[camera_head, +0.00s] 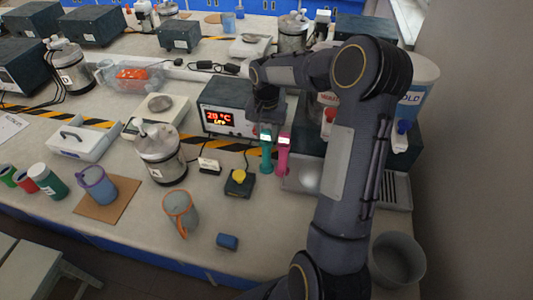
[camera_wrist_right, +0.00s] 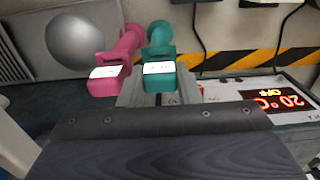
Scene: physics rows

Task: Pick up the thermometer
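Two slim upright handheld devices stand side by side in front of the display box, one teal (camera_head: 266,155) and one pink (camera_head: 283,157). Each has a small white screen at its top; I cannot tell which is the thermometer. My right gripper (camera_head: 265,118) points down at the teal one's top, away from the pink one. In the right wrist view the teal device (camera_wrist_right: 162,80) overlaps the grey gripper parts (camera_wrist_right: 130,94), with the pink device (camera_wrist_right: 108,79) just left. Whether the fingers touch the teal device is unclear. My left gripper is not in view.
A box with a red 20 °C display (camera_head: 229,120) stands left of the devices. A dark block with a yellow top (camera_head: 239,181) and an orange-rimmed cup (camera_head: 181,213) are in front. A grey plate with a dome (camera_head: 303,179) is close on the right.

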